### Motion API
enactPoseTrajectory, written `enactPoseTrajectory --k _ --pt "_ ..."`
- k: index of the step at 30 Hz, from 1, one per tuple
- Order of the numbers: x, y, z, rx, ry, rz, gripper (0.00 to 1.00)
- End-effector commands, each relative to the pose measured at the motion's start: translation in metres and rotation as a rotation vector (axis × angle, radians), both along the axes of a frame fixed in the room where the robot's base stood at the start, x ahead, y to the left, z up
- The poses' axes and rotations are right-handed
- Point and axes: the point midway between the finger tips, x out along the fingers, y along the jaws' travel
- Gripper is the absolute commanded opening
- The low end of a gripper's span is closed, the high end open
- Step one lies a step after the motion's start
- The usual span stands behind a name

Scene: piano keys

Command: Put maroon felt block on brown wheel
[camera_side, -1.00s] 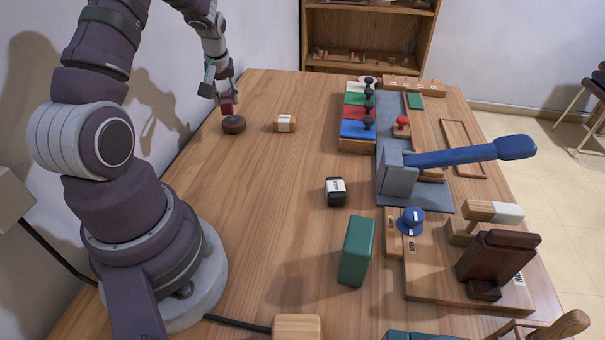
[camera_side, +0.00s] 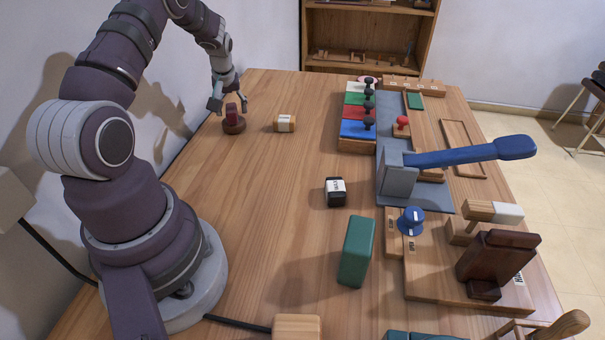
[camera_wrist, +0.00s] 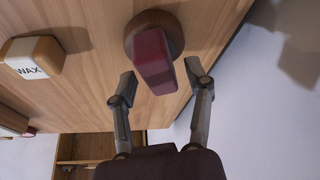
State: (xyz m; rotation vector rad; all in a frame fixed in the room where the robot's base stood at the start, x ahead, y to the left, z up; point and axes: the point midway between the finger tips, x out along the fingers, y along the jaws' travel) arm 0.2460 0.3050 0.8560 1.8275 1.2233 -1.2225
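The maroon felt block (camera_side: 232,111) stands on top of the brown wheel (camera_side: 234,127) near the table's far left edge. In the wrist view the maroon felt block (camera_wrist: 152,60) covers much of the brown wheel (camera_wrist: 176,32), whose round rim shows around the block's far end. My gripper (camera_side: 231,107) is open, with one finger on each side of the block and gaps between. In the wrist view both fingertips of my gripper (camera_wrist: 159,82) stand wide apart, clear of the block, with nothing held.
A tan block labelled WAX (camera_wrist: 34,56) lies to the right of the wheel in the side view (camera_side: 284,124). A dark block with a white label (camera_side: 335,191) and a green block (camera_side: 356,251) stand nearer the camera. Coloured keys (camera_side: 357,111) are farther right. Bare wood lies between.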

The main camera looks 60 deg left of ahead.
Motion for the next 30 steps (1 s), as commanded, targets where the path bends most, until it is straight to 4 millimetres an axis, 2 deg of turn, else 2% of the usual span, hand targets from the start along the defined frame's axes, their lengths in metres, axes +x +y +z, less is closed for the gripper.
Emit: enactPoseTrajectory --k 7,11,14,21,24,28,30 --pt "0.0 0.0 0.0 0.0 0.0 0.0 0.53" --pt "0.0 -0.002 0.011 0.002 -0.002 0.0 0.53" --pt "-0.003 -0.008 0.028 0.003 -0.003 -0.001 0.53" --pt "-0.011 -0.03 0.085 0.005 -0.006 -0.002 0.53" --pt "-0.015 -0.037 0.101 0.003 -0.003 -0.001 0.53" --pt "-0.016 -0.043 0.114 0.002 -0.003 -0.006 0.53" --pt "-0.012 -0.057 0.123 0.0 -0.009 -0.05 0.53"
